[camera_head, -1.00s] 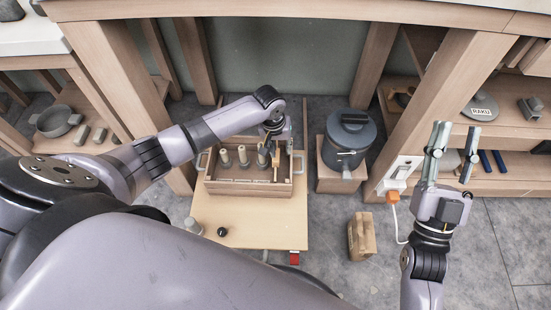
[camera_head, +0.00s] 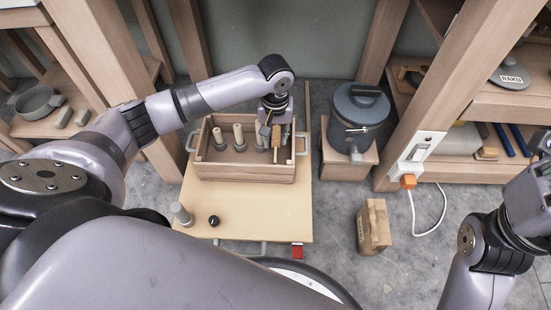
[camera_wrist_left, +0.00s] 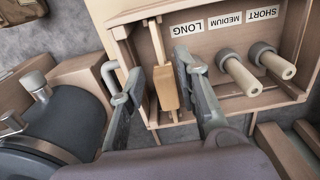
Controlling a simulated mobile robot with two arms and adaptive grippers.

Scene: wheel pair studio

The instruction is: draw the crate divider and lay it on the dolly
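The wooden crate (camera_head: 245,172) stands on the back part of the pale dolly (camera_head: 255,222). Pegs with grey collars stand in it, and labels LONG, MEDIUM and SHORT show in the left wrist view. The crate divider (camera_head: 276,142) is upright in the crate's right part; its light wooden grip (camera_wrist_left: 165,88) shows in the left wrist view. My left gripper (camera_head: 270,122) is over the divider, its open fingers on either side of the grip with visible gaps. My right gripper (camera_head: 542,150) is cut off at the right edge, fingers hidden.
A grey peg (camera_head: 180,213) and a black knob (camera_head: 214,220) stand on the dolly's front left; the rest of its front is bare. A dark lidded pot (camera_head: 358,115) stands right of the crate.

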